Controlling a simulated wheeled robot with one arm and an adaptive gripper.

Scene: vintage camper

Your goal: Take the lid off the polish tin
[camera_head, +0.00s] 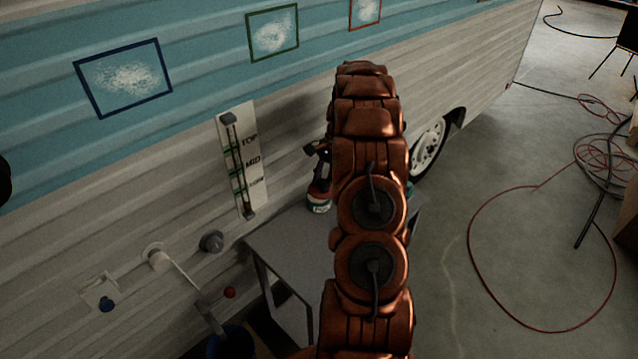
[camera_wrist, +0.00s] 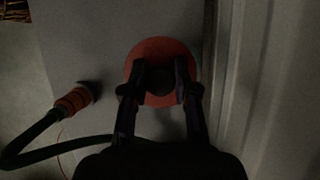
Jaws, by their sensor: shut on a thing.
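In the wrist view, the two dark fingers of my gripper (camera_wrist: 161,88) are closed on the small dark knob at the middle of a round red lid (camera_wrist: 157,48). The lid's rim shows around the fingertips, and what lies beneath it is hidden. In the head view, a small tin with white and teal bands (camera_head: 318,207) stands on the grey table, just left of my copper arm. It appears to be the polish tin. Dark gripper parts show above it, and my arm hides much of this area. I cannot tell whether the lid is seated or raised.
The grey table (camera_head: 285,240) stands against the ribbed camper wall (camera_head: 300,130), close beside the lid. In the wrist view, a red fitting with a black hose (camera_wrist: 72,101) lies left of the gripper. A slider panel (camera_head: 240,160) is on the wall. A red cable (camera_head: 475,270) lies on the floor.

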